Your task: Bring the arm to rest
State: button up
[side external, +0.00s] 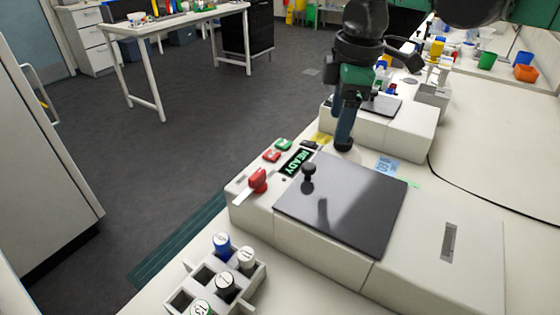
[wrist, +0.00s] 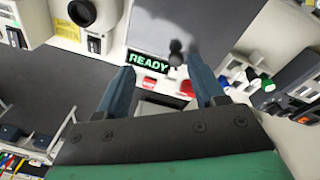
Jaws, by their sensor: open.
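My gripper (side external: 344,143) hangs fingers down behind the near shaker unit in the side view. In the wrist view its two blue-grey fingers (wrist: 163,85) are apart with nothing between them. The near white shaker unit (side external: 450,270) has a dark flat lid (side external: 350,215) with a black knob (side external: 308,172). Its panel display (side external: 297,163) reads READY in green, and the display also shows in the wrist view (wrist: 148,60). Red (side external: 271,156) and green (side external: 284,145) buttons and a red switch (side external: 258,180) sit beside it.
A white rack (side external: 255,277) with several capped vials stands at the front left. A second white unit (side external: 400,135) is behind my gripper. Green (side external: 487,61) and orange (side external: 525,73) cups are at the far right. The bench on the right is mostly clear, with a black cable.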

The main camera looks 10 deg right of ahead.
jog(key=s+d+f+m+t, duration=0.1)
jog(key=s+d+m+t, duration=0.1)
jog(key=s+d+m, duration=0.2)
jog(key=s+d+f+m+t, duration=0.2)
jog(key=s+d+m, duration=0.2)
jog(key=d+m, duration=0.2)
jog(key=s+d+f+m+t, duration=0.2)
jog(key=s+d+m, duration=0.2)
jog(key=d, duration=0.3)
jog(key=shift+m+h, duration=0.3)
jog(key=shift+m, duration=0.2)
jog(key=shift+c, duration=0.2)
